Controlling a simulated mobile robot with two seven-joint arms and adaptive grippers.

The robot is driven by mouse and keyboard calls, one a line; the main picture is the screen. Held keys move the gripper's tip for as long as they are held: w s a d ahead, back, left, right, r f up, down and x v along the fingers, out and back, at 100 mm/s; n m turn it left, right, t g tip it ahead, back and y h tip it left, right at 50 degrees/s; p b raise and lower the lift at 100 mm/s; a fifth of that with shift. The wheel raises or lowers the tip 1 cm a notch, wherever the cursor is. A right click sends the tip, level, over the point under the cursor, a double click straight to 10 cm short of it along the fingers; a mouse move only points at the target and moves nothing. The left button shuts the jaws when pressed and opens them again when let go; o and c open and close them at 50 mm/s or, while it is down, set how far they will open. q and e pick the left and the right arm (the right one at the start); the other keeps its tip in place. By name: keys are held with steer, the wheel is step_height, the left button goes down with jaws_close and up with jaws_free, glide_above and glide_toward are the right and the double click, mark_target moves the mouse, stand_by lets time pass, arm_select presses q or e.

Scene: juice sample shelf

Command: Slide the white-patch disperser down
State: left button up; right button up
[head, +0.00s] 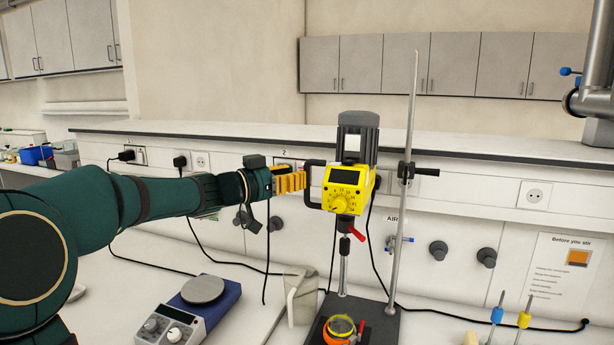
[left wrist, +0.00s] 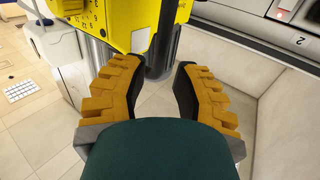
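The disperser (head: 347,190) has a yellow head with a dial and dark display, and a grey motor on top with a white patch (head: 352,143). It sits high beside an upright stand rod (head: 405,150) with a black clamp. Its shaft hangs above a jar with an orange rim (head: 340,328) on the dark base. A black handle (head: 312,188) projects from the head's left side. My left gripper (head: 300,181) is beside that handle. In the left wrist view the gripper (left wrist: 158,85) has its fingers apart, with the disperser (left wrist: 120,20) just beyond them. My right gripper is out of view.
A clear beaker (head: 301,297) and a blue-and-white hotplate (head: 190,308) stand left of the base. Blue and yellow-handled tools (head: 510,318) stand at the right. Cables hang behind. A grey metal tube (head: 595,100) is at upper right.

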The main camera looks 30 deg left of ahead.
mark_target(307, 203)
arm_select(q)
steer(key=shift+x, duration=2)
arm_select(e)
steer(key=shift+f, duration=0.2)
arm_select(q)
steer(key=shift+o, duration=0.4)
jaws_close()
steer(key=shift+f, duration=0.15)
